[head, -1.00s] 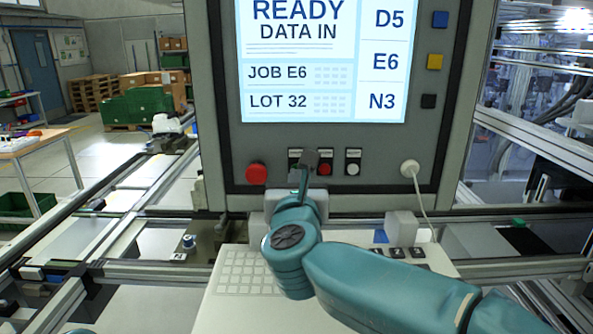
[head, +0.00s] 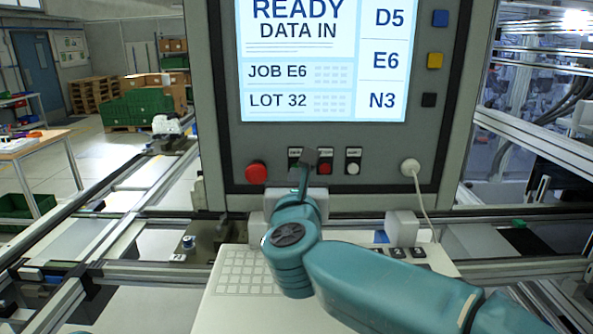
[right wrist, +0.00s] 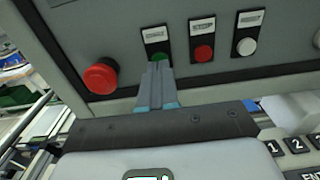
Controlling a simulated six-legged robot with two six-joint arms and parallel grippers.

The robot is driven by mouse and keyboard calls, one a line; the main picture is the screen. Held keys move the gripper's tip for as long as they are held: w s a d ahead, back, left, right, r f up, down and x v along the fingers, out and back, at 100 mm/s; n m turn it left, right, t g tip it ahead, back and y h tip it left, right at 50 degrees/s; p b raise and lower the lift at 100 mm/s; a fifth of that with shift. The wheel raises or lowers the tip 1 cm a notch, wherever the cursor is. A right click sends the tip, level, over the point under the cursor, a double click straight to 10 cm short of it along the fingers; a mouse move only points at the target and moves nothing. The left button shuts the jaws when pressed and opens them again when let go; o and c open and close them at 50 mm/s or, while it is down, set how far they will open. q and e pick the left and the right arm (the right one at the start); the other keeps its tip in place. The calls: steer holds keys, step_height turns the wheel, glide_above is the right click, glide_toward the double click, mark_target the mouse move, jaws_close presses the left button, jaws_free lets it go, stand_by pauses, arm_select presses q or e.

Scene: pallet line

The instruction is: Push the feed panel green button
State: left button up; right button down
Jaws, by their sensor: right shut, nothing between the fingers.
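The feed panel (head: 225,150) stands upright in front of me, with a lit screen above a row of buttons. Its green button (right wrist: 161,47) shows in the right wrist view under a small label plate, partly covered by my fingertips. In the head view my right gripper hides that button. My right gripper (head: 308,158) is shut and empty, its fingers pointing at the panel. In the right wrist view its fingertips (right wrist: 159,66) lie just below and over the lower edge of the green button. I cannot tell whether they touch it. My left gripper is not in view.
A red push button (right wrist: 203,53) and a white one (right wrist: 246,47) sit right of the green button. A big red mushroom button (right wrist: 101,77) is at left. A white cable plug (head: 410,168) is at right. A keyboard (head: 243,272) lies below the panel.

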steer(key=shift+w, duration=1.05)
stand_by(0.4)
steer(key=s+b, duration=0.2)
steer(key=s, duration=0.3)
stand_by(0.6)
